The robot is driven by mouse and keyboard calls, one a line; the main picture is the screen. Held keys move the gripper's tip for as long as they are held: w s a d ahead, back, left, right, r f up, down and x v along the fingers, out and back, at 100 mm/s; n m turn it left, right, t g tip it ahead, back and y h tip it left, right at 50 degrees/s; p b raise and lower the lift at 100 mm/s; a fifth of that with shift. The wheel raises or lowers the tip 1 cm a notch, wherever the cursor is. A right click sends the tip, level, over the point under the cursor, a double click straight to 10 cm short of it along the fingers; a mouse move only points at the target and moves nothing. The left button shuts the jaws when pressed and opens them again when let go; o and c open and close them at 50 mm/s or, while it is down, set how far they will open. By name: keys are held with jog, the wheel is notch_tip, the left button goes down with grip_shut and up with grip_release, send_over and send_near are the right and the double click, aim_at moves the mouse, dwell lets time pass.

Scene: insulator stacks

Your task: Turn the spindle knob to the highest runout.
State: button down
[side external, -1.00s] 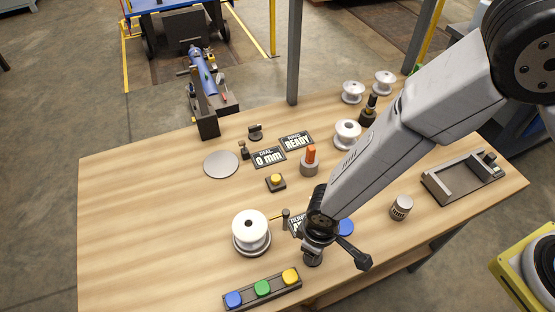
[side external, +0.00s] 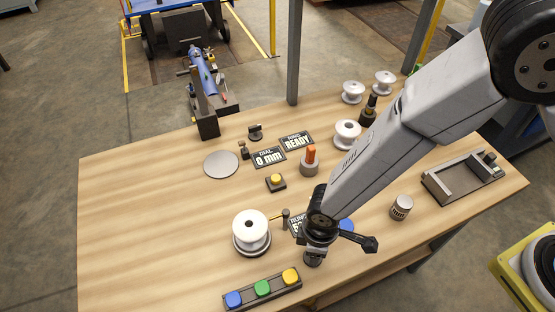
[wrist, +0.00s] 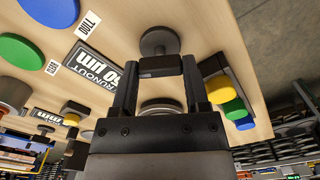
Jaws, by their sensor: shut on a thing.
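The spindle knob (wrist: 160,42), a dark round disc with a bar grip, stands on the table in the wrist view. My gripper (wrist: 160,72) is shut on the bar, one finger on each side. In the side view my gripper (side external: 316,246) points down over the knob (side external: 313,260). A white spool-shaped insulator (side external: 250,230) sits upright on a round base left of the knob, with a small probe post (side external: 285,217) beside it. The runout display (wrist: 106,72) reads a value ending in "0 µm"; its first digit is partly hidden. It is also partly covered in the side view (side external: 295,225).
A strip with blue, green and yellow buttons (side external: 263,288) lies close to the knob. The dial display (side external: 268,157) reads 0 mm and another display (side external: 296,141) reads READY. A can (side external: 401,208) and a grey fixture (side external: 463,177) stand right. The table's left part is clear.

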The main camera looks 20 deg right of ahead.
jog(key=shift+c, duration=0.4)
grip_release()
jog(key=shift+r, duration=0.25)
jog(key=shift+r, duration=3.7)
jog(key=d+r+m+t, duration=0.1)
jog(key=d+r+m, duration=0.2)
jog(key=d, duration=0.6)
jog(key=w+d+r+m, duration=0.1)
jog(key=d+r+m, duration=0.3)
jog(key=d, duration=0.6)
jog(key=d+r+m+t, duration=0.1)
jog(key=d+r+m, duration=0.2)
jog(key=d, duration=0.6)
jog(key=shift+w+d+r+m+t, duration=0.15)
jog(key=shift+w+d+m+t, duration=0.15)
jog(key=shift+m, duration=0.4)
